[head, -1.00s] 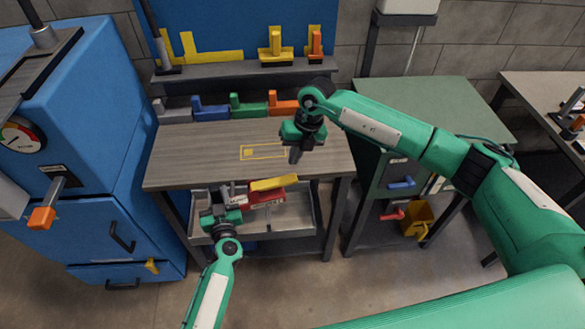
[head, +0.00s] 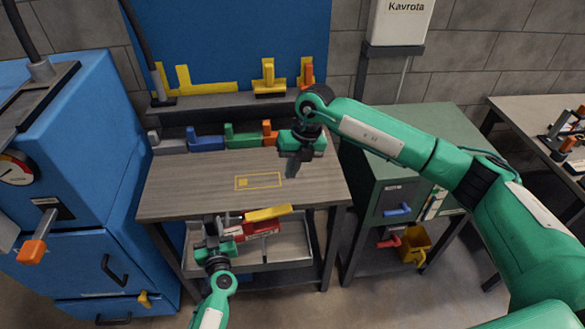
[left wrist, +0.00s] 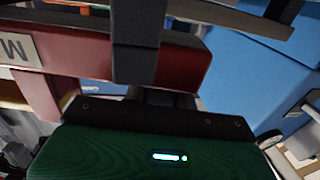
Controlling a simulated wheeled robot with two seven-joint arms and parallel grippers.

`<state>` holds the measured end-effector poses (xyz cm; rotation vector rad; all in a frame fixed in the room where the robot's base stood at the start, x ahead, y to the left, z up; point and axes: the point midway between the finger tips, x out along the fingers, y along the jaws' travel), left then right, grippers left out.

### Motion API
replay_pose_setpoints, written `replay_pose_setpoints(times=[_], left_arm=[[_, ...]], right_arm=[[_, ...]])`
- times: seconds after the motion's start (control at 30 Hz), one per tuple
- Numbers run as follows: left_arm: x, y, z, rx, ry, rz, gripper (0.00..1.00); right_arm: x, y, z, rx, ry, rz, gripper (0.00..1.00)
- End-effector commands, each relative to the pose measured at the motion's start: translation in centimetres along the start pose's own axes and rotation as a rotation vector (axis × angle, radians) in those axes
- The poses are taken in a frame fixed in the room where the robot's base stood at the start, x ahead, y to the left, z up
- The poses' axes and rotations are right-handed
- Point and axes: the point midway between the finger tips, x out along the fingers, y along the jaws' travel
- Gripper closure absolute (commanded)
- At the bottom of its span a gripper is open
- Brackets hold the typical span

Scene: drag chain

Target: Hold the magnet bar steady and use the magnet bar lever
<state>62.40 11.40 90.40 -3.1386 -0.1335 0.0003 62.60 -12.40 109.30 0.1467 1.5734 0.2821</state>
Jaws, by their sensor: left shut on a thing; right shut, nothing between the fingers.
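The magnet bar (head: 262,230) is a red block with a pale label, at the front edge of the workbench, above the open grey tray. A yellow lever (head: 268,213) lies along its top. My left gripper (head: 222,236) is shut on the bar near its left end. The red bar also fills the upper part of the left wrist view (left wrist: 75,50), with a dark finger across it. My right gripper (head: 303,160) is shut and empty above the back right of the tabletop, apart from the bar and lever. The exact finger contact is hidden in the head view.
The wooden workbench top (head: 200,195) is clear apart from a yellow outlined rectangle (head: 258,181). Several coloured blocks stand along its back edge. A blue machine (head: 70,190) with an orange-tipped handle stands left. A green cabinet (head: 440,130) stands right.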

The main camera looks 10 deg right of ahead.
Motion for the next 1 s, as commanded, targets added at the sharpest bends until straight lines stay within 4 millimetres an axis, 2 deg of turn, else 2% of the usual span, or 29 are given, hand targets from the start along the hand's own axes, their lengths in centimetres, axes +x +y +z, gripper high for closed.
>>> replay_pose_setpoints(times=[0.03, 0.13, 0.17, 0.43, 0.57, 0.77, 1.0], left_arm=[[0.0, 0.0, 0.0, 0.001, 0.000, 0.000, 0.71], [0.0, 0.0, 0.0, 0.001, 0.000, 0.000, 0.51], [0.0, 0.0, 0.0, 0.001, 0.000, 0.000, 0.47], [0.0, 0.0, 0.0, 0.000, 0.000, 0.000, 0.47], [-0.7, 0.0, 0.1, 0.000, -0.001, 0.000, 0.47], [-3.6, 0.0, 0.1, -0.001, -0.003, -0.001, 0.47], [-8.1, 0.0, 0.1, 0.000, -0.003, 0.000, 0.47]], right_arm=[[0.0, 0.0, 0.0, 0.000, 0.000, 0.000, 1.00], [0.0, 0.0, 0.0, 0.000, 0.000, 0.000, 1.00], [0.0, 0.0, 0.0, 0.000, 0.000, 0.000, 1.00], [0.0, 0.0, 0.0, 0.000, 0.000, 0.000, 1.00], [0.0, 0.0, 0.0, 0.000, 0.000, 0.000, 1.00], [0.0, 0.0, 0.0, 0.000, 0.000, 0.000, 1.00], [0.0, 0.0, 0.0, 0.000, 0.000, 0.000, 1.00]])
